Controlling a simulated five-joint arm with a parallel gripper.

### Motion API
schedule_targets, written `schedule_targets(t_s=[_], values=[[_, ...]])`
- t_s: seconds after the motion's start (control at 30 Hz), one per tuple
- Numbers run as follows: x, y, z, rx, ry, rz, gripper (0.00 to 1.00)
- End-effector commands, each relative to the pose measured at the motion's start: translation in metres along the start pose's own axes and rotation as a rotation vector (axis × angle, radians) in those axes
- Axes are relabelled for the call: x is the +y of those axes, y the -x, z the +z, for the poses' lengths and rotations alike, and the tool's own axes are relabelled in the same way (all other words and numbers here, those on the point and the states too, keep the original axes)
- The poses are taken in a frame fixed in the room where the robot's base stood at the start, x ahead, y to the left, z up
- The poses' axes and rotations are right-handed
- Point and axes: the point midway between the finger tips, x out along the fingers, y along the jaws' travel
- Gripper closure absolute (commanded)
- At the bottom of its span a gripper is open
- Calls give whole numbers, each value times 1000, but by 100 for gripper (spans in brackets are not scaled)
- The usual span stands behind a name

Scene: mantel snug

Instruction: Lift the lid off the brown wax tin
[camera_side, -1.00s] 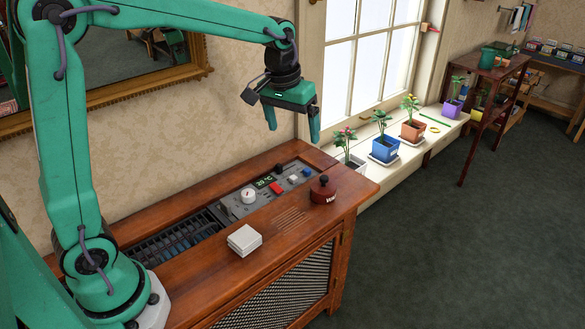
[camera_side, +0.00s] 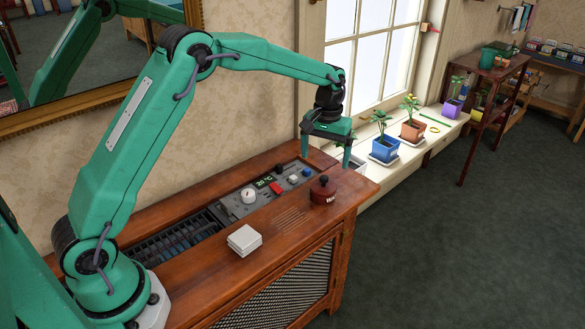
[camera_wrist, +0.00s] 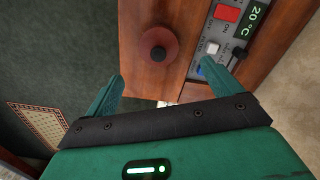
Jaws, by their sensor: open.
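The brown wax tin (camera_side: 323,193) is a small round reddish-brown tin with a label on its front. It stands upright near the right end of the wooden cabinet top. Its lid, with a dark round knob (camera_side: 323,180), sits on it. In the wrist view the tin (camera_wrist: 155,45) is seen from above, beyond the fingertips and between their lines, left of the middle. My gripper (camera_side: 327,160) is open and empty, fingers pointing down. It hangs above and close to the tin, apart from it. The wrist view shows both fingers (camera_wrist: 170,78) spread.
A control panel (camera_side: 240,207) with a dial, red button, display and knobs is sunk in the cabinet top beside the tin. White square coasters (camera_side: 244,240) lie toward the front. Potted plants (camera_side: 385,148) stand on the windowsill behind. The cabinet's right edge is near the tin.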

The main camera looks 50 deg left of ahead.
Motion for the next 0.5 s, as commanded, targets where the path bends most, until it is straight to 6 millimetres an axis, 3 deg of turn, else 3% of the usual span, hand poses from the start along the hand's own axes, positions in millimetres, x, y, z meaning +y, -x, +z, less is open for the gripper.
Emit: schedule_targets(t_s=[0.5], values=[[0, -26, 0, 0, -1, 0, 10]])
